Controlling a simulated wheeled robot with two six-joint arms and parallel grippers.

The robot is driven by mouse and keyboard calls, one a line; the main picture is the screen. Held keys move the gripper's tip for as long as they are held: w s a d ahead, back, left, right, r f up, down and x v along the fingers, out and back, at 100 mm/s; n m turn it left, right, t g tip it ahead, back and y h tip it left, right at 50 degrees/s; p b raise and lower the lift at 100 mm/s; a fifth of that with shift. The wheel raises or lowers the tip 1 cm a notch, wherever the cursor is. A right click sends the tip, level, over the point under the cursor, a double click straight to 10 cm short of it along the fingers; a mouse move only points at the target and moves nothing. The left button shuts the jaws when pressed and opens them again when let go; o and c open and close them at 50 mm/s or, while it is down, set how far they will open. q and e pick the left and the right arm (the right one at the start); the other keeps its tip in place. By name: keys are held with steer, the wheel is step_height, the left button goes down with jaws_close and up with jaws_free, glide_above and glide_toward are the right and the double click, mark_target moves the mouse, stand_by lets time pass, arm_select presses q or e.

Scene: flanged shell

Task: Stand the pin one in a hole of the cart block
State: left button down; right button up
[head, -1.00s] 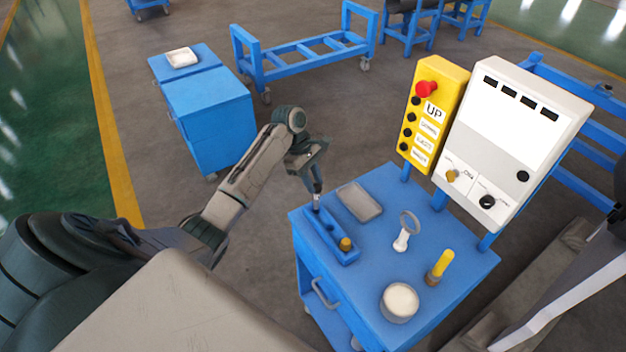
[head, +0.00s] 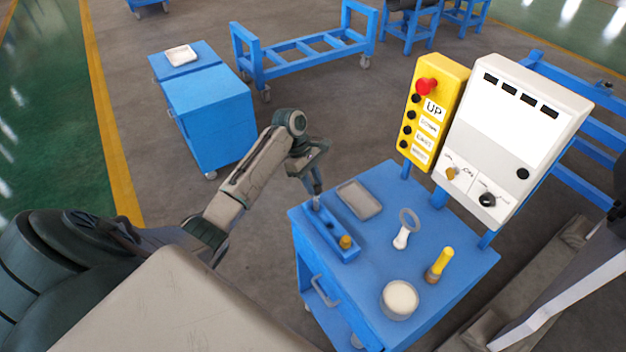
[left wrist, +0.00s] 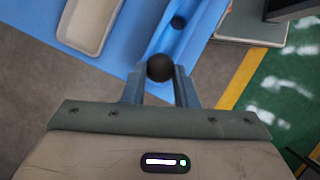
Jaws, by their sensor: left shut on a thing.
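The blue cart block (head: 330,238) lies along the left edge of the blue cart top. My left gripper (head: 317,192) is over its far end, fingers pointing down. In the left wrist view my left gripper (left wrist: 160,88) is shut on a pin (left wrist: 160,68), of which only the dark round end shows. The pin's lower part is hidden, so I cannot tell whether it is in a hole. An empty dark hole (left wrist: 178,22) shows in the block (left wrist: 192,38) beyond the pin. A pin with an orange-brown top (head: 346,243) stands at the block's near end.
On the cart top (head: 368,262) are a grey tray (head: 359,200), a ring-topped white piece (head: 402,240), a yellow-handled piece (head: 439,264) and a round white-topped container (head: 399,299). A yellow button box (head: 433,115) and a white control panel (head: 515,135) rise behind.

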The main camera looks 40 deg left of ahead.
arm_select(q)
steer(key=shift+f, duration=1.05)
steer(key=c, duration=1.1)
jaws_free()
steer(key=b+v, duration=0.3)
steer(key=v, duration=0.8)
steer(key=shift+b, duration=0.3)
steer(key=shift+f, duration=0.1)
